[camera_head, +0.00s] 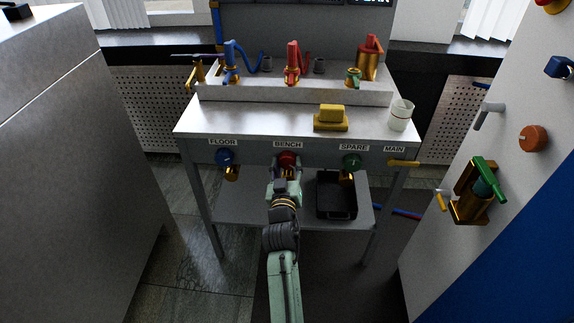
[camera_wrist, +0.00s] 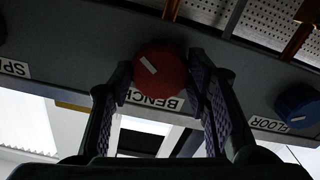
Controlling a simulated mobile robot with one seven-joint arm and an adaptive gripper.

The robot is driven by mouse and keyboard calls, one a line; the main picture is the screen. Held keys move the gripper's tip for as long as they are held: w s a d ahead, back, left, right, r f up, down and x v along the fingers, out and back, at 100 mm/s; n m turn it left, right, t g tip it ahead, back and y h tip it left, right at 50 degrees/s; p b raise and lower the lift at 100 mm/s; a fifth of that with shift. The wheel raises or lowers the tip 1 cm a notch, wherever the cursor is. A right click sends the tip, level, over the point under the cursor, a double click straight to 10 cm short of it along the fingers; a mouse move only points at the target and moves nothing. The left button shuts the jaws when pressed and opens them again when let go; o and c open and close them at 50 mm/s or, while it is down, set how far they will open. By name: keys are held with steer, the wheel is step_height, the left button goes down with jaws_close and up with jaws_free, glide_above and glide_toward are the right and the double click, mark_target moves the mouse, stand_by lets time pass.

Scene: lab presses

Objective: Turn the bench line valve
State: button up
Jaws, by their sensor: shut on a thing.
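The bench line valve is a round red knob (camera_head: 287,159) under the BENCH label on the front of the metal table. In the wrist view the red knob (camera_wrist: 160,72) carries a pale mark on its face and sits between the two fingers. My gripper (camera_head: 287,172) is at the knob, and in the wrist view my gripper (camera_wrist: 163,85) has its purple-padded fingers shut on the knob's two sides. The BENCH label shows upside down in that view, partly covered by the knob and fingers.
The blue FLOOR knob (camera_head: 224,157) is to the left and the green SPARE knob (camera_head: 352,161) to the right. The yellow MAIN handle (camera_head: 404,163) is at the far right. A black bin (camera_head: 337,197) stands on the lower shelf. A cabinet (camera_head: 60,170) bounds the left.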

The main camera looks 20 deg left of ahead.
steer(key=o, duration=1.2)
steer(key=shift+c, duration=0.2)
steer(key=shift+s, duration=0.1)
steer(key=v, duration=0.7)
steer(key=shift+s, duration=0.15)
